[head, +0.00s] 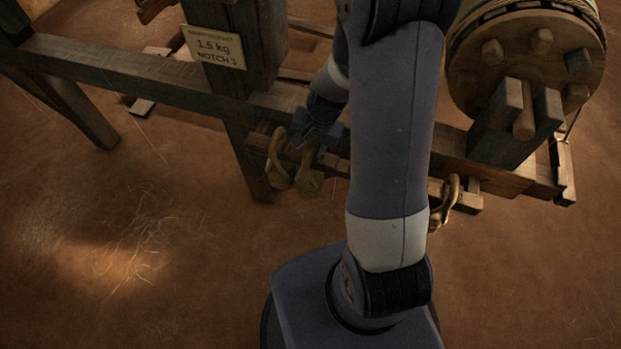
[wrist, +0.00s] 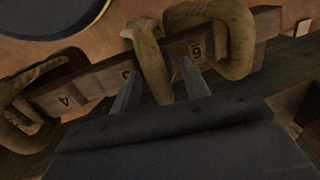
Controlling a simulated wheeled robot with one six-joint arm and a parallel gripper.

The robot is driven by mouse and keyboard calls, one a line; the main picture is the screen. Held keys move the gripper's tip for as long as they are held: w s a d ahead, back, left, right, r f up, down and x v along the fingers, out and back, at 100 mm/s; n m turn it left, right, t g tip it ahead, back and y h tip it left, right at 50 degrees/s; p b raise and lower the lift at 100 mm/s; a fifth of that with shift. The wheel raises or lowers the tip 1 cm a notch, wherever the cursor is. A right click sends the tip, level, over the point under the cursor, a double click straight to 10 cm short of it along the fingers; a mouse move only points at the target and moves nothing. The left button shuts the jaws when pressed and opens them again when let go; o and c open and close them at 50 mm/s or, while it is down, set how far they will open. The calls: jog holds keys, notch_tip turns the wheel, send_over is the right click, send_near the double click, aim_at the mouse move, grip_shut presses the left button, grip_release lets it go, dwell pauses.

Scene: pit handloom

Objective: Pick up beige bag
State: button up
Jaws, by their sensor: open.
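The beige bag (head: 308,180) appears to be the small tan thing at the wooden rail, just right of a curved tan hook (head: 277,165). In the wrist view the bag (wrist: 152,70) is a narrow tan shape with a rounded end, standing across the rail between my two fingers. My gripper (head: 314,142) is over the rail in the head view, partly hidden by my arm. In the wrist view my gripper (wrist: 158,70) is open, with one finger on each side of the bag. I cannot tell whether either finger touches it.
The rail (wrist: 110,77) carries number plates. Curved tan hooks stand close to the right (wrist: 238,40) and farther left (wrist: 20,105) of the gripper. A sign (head: 214,47) reads 1.5 kg, notch 1. A wooden drum (head: 525,65) is at upper right. The front floor is clear.

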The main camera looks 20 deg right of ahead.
grip_shut()
dwell(0.3)
jog(key=shift+r, duration=0.1)
dwell(1.0)
